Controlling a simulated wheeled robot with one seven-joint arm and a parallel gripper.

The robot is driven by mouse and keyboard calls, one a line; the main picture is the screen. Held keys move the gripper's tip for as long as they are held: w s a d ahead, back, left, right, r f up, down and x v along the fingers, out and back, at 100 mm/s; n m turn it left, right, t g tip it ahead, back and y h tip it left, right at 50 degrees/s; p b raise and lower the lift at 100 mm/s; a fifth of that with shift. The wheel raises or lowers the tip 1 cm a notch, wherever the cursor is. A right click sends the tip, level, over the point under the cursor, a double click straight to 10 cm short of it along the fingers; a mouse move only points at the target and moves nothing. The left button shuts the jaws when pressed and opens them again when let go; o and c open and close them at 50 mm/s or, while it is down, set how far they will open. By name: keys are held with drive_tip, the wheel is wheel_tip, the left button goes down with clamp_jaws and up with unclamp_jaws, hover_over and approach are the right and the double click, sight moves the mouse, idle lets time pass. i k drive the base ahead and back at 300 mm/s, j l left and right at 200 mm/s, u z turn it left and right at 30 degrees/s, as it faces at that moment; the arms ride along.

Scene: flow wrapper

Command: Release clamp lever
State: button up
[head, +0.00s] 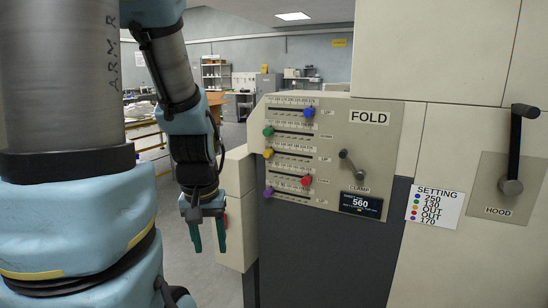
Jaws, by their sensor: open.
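The clamp lever (351,165) is a small grey crank on the beige FOLD panel (389,142), just above the CLAMP label. Its arm slants from a knob at upper left to a pivot at lower right. My gripper (208,234) hangs at the left of the panel, fingers pointing down. It is open, with nothing between its two teal fingers. It is apart from the lever, lower and well to its left.
Coloured slider knobs, such as the blue knob (308,112) and red knob (307,181), stick out left of the lever. A display (361,205) reads 560. A SETTING card (434,207) and the black HOOD handle (516,145) are at right. Open floor (185,262) lies below my gripper.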

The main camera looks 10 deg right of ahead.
sight(361, 175)
drive_tip(key=k+l+u, duration=0.15)
drive_tip(key=u, duration=0.3)
drive_tip(key=k+l+u, duration=0.15)
drive_tip(key=l+u, duration=0.3)
drive_tip(key=k+u, duration=0.2)
drive_tip(key=u, duration=0.3)
drive_tip(key=k+l, duration=0.2)
drive_tip(key=k, duration=0.1)
